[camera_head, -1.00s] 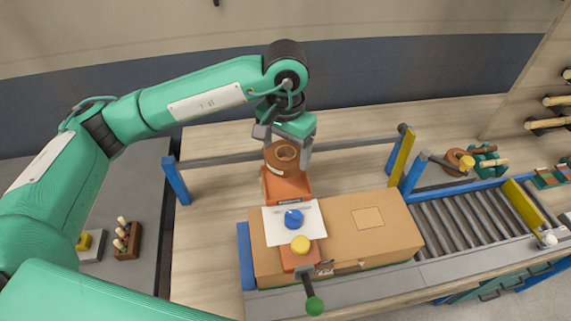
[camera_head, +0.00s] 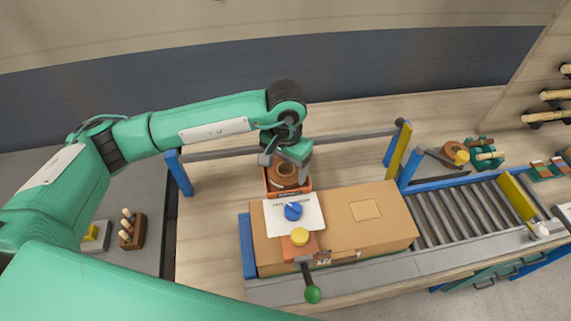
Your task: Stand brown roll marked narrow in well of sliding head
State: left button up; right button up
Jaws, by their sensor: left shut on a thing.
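The brown roll (camera_head: 283,173) is a ring of tape with its hole facing up. My left gripper (camera_head: 285,165) is shut on it from behind. The roll sits low within the orange well of the sliding head (camera_head: 272,191), at the back of the head. Whether it touches the well floor is hidden. My right gripper is not in view.
A cardboard box (camera_head: 366,209) lies under the head. A rail on blue posts (camera_head: 179,173) runs behind it. A roller conveyor (camera_head: 469,219) is at right. Another brown roll (camera_head: 453,149) lies at back right. A small peg block (camera_head: 132,230) stands at left.

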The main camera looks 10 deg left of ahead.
pick_arm(q)
jog(key=o, duration=0.7)
jog(key=shift+r+p, duration=0.15)
jog(key=shift+p, duration=0.2)
jog(key=shift+w+r+b, duration=0.1)
jog(key=shift+r+b, duration=0.05)
jog(key=shift+b, duration=0.25)
notch_tip(320, 180, up, 12)
jog(key=b, duration=0.5)
jog(key=shift+f, duration=0.2)
